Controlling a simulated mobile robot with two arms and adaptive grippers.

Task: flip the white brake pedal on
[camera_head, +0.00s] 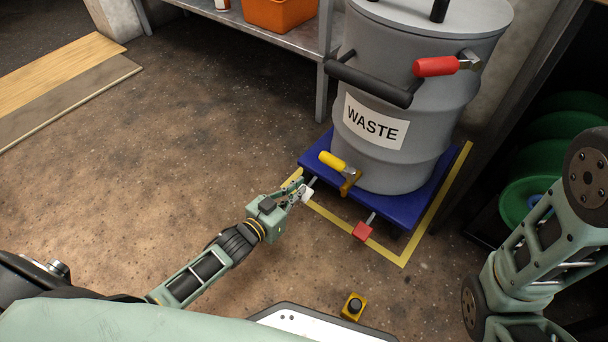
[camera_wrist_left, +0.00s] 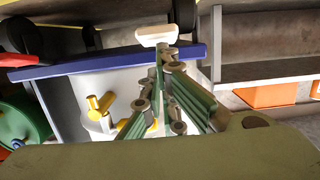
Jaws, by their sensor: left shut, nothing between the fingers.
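The white brake pedal (camera_head: 307,194) sticks out from the front edge of a blue dolly (camera_head: 402,207), near its left corner. In the left wrist view the white pedal (camera_wrist_left: 157,35) shows at the top centre, just beyond my fingertips. My left gripper (camera_head: 299,190) is shut and empty, with its fingertips right at the pedal. The left wrist view also shows the closed fingers (camera_wrist_left: 160,62); I cannot tell whether they touch the pedal. A red pedal (camera_head: 362,231) sticks out farther right. My right gripper is out of view.
Yellow floor tape (camera_head: 402,264) surrounds the dolly. A metal shelf (camera_head: 285,36) with an orange bin (camera_head: 280,12) stands behind.

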